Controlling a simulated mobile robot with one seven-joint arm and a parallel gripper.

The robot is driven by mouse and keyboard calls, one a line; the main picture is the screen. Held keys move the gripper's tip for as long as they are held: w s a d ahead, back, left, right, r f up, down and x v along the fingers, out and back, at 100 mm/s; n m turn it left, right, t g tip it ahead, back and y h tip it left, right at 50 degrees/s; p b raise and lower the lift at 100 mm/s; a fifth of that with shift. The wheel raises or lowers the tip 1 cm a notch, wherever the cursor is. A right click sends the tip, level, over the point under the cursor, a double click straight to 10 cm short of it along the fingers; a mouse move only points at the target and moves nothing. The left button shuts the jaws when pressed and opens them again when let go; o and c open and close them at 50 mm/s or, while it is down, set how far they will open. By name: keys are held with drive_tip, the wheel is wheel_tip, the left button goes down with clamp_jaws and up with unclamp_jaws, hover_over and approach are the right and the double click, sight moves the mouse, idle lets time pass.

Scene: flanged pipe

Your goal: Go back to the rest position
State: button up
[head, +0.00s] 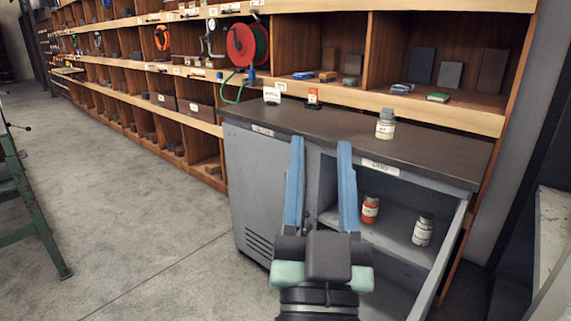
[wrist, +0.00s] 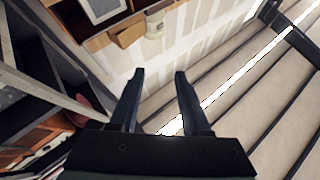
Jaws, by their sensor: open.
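My gripper (head: 319,146) is open, its two blue fingers pointing up and away in the head view, in front of the grey cabinet. Nothing is between the fingers. In the wrist view the gripper (wrist: 158,75) also shows open and empty, its dark fingers spread, with a pale wall and ceiling beyond. The rest position itself is not marked by anything in view.
The grey cabinet (head: 262,185) has a dark top with a jar (head: 385,124) on it. Its open shelf holds an orange-red bottle (head: 370,208) and a white bottle (head: 423,229). Wooden shelving (head: 175,118) runs behind. Free floor (head: 110,200) lies left; a green frame (head: 35,210) stands at far left.

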drive_tip(key=s+a+r+n+t+y, duration=0.1)
drive_tip(key=s+r, duration=0.2)
drive_tip(key=r, duration=0.3)
drive_tip(key=s+a+r+n+t+p, duration=0.1)
drive_tip(key=s+a+r, duration=0.1)
drive_tip(key=r, duration=0.4)
drive_tip(key=s+a+r+n+t+y, duration=0.1)
drive_tip(key=s+r, duration=0.2)
drive_tip(key=r, duration=0.3)
wheel_tip(320, 180, up, 20)
drive_tip(key=p, duration=2)
drive_tip(key=shift+w+f, duration=0.15)
drive_tip(key=shift+o, duration=0.2)
drive_tip(key=shift+a, duration=0.1)
drive_tip(key=shift+f, duration=0.1)
